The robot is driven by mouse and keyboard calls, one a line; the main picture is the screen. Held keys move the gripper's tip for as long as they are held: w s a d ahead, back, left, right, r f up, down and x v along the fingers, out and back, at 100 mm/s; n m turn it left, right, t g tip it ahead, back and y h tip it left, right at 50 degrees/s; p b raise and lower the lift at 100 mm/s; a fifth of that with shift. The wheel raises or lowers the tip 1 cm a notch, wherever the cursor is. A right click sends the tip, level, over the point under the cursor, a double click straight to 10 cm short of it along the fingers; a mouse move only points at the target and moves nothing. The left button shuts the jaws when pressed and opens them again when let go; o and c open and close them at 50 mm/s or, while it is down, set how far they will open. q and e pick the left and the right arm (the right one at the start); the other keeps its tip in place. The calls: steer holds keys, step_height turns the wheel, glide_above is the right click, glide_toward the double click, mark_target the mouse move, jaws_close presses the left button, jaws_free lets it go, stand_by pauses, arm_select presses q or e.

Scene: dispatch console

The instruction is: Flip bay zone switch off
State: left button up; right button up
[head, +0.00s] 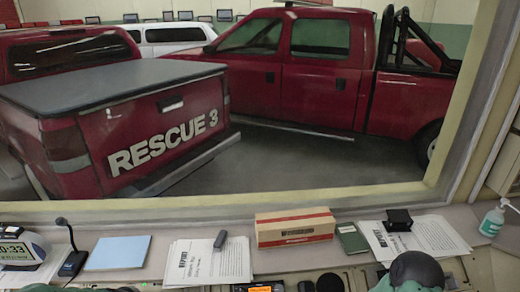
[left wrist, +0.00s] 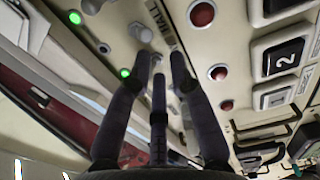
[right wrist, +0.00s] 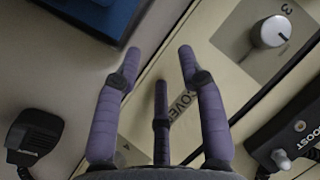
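In the left wrist view, a pale console panel (left wrist: 215,130) carries small metal toggle switches, one (left wrist: 140,32) just beyond my left fingertips beside a partly covered label that seems to read HALL. Another toggle (left wrist: 92,6) is at the top edge. Green lamps (left wrist: 125,73) are lit near the toggles. I cannot read which switch is the bay zone one. My left gripper (left wrist: 160,58) is close over the panel, its fingertips apart, narrower than the right's; I cannot tell whether it touches a toggle. My right gripper (right wrist: 160,52) is open and empty above a panel.
The right wrist view shows a knob (right wrist: 270,32) marked 3, a black handset (right wrist: 38,138) and a BOOST box (right wrist: 285,140). A cardboard box (head: 295,228) and papers line the ledge below the window.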

arm_select(q)
steer(key=shift+s+f+b, duration=0.25)
steer(key=shift+s+b, duration=0.15)
steer(key=shift+b, duration=0.15)
arm_select(e)
steer(key=shift+f, duration=0.6)
arm_select(q)
steer(key=shift+s+f+b, duration=0.1)
steer(key=shift+f+b, duration=0.05)
steer(key=shift+b, duration=0.2)
arm_select(e)
steer(key=shift+f, duration=0.35)
arm_select(q)
steer(key=shift+s+d+f+b, duration=0.1)
steer(key=shift+s+b, duration=0.2)
arm_select(e)
steer(key=shift+s+f, duration=0.1)
steer(key=shift+f, duration=0.15)
steer(key=shift+f, duration=0.15)
arm_select(q)
steer(key=shift+s+r, duration=0.3)
steer(key=shift+r, duration=0.3)
arm_select(e)
steer(key=shift+r, duration=0.3)
arm_select(q)
steer(key=shift+p+v, duration=0.9)
steer(key=shift+v, duration=1.45)
arm_select(e)
steer(key=shift+r, duration=0.7)
